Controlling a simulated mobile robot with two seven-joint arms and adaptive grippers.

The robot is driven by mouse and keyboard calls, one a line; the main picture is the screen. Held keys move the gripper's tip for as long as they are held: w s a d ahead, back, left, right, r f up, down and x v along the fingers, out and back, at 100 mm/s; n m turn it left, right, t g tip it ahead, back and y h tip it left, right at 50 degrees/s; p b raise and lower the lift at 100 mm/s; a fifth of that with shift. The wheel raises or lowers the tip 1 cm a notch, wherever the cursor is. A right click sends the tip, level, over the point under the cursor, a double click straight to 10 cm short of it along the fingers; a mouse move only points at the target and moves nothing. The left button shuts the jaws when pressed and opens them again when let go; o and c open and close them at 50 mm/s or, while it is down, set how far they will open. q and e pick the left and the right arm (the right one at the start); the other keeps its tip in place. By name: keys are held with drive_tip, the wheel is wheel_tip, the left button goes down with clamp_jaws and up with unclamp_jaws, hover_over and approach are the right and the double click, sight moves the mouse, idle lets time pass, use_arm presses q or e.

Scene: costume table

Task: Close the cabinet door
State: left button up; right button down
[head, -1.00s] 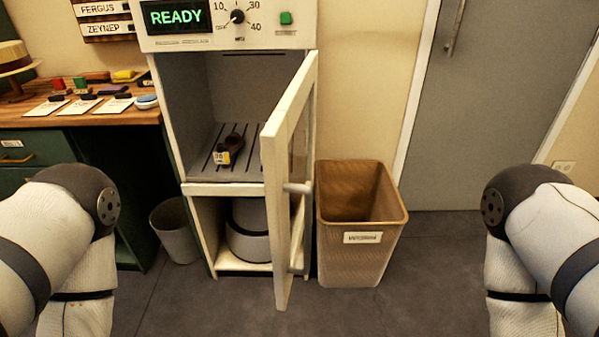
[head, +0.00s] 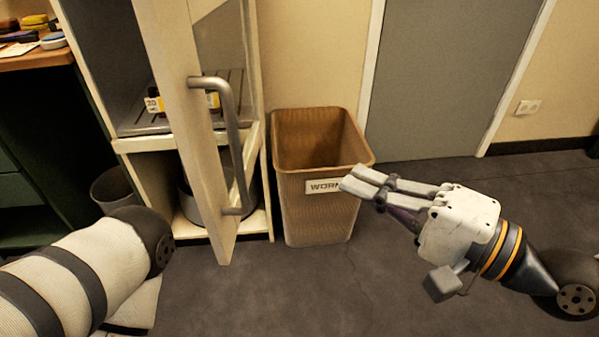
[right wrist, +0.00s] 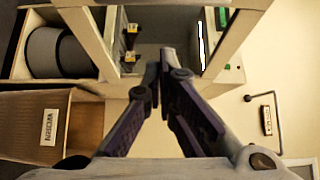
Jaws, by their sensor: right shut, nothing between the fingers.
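The cream cabinet (head: 140,147) stands at the left in the head view. Its door (head: 185,130) is swung open toward me and shows nearly edge-on, with a grey bar handle (head: 232,130) on its right face. My left gripper is out of view.
A brown bin (head: 318,200) with a white label stands right of the cabinet. A small grey bin (head: 113,188) stands left of it. A wooden worktop (head: 40,58) is at the upper left. The floor in the centre and right is clear.

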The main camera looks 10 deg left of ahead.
use_arm(q)
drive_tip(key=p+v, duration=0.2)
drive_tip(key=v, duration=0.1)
drive_tip(key=shift+p, duration=0.35)
use_arm(e)
drive_tip(key=w+a, duration=0.3)
drive_tip(key=a, duration=0.9)
drive_tip(key=shift+a, duration=0.25)
